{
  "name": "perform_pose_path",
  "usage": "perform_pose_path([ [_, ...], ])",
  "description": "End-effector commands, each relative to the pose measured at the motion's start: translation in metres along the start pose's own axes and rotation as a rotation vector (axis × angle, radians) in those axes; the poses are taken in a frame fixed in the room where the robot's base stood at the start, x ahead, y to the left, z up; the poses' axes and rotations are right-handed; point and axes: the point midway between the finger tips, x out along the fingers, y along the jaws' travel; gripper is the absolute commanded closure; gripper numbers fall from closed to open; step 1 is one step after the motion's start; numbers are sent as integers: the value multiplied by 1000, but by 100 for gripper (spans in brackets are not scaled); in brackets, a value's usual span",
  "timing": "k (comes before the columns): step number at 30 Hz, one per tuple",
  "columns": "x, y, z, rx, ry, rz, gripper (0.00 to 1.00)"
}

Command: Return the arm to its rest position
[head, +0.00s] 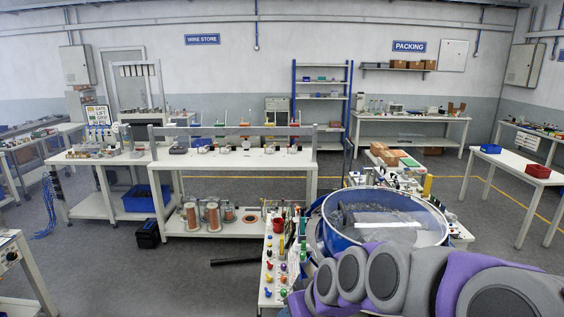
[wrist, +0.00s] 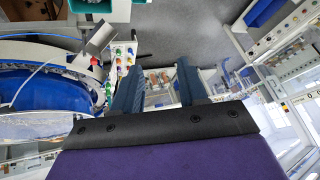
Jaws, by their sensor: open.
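My arm (head: 400,275), with purple and grey links, lies across the lower right of the head view, in front of a large blue bowl (head: 342,238). My gripper (wrist: 158,66) shows in the wrist view with its two dark fingers apart and nothing between them. In the head view I cannot make out the gripper. The bowl also shows at the left of the wrist view (wrist: 60,83), beside the gripper and apart from its fingers. Its lower front is hidden behind my arm in the head view.
A narrow bench (head: 268,292) with several coloured connectors stands left of the bowl. A long white workbench (head: 235,160) with copper spools (head: 212,218) below is farther back. A table with blue and red bins (head: 538,171) stands at right. Grey floor (head: 200,280) is mostly clear at left.

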Motion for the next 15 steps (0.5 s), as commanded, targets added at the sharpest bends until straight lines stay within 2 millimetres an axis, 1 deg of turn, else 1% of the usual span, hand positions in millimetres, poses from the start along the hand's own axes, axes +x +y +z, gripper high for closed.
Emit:
perform_pose_path([
  [1,4,2,32,11,-51,19,58],
  [2,4,1,50,24,-90,28,58],
  [3,2,1,74,40,-136,43,58],
  [5,0,3,110,71,-211,68,58],
  [6,-2,4,134,94,-257,87,58],
  [8,-5,6,169,133,-325,118,58],
  [9,-8,7,193,163,-373,139,58],
  [11,-13,9,226,208,-434,171,58],
  [12,-16,10,245,239,-470,191,58],
  [15,-23,11,287,310,-548,234,58],
])
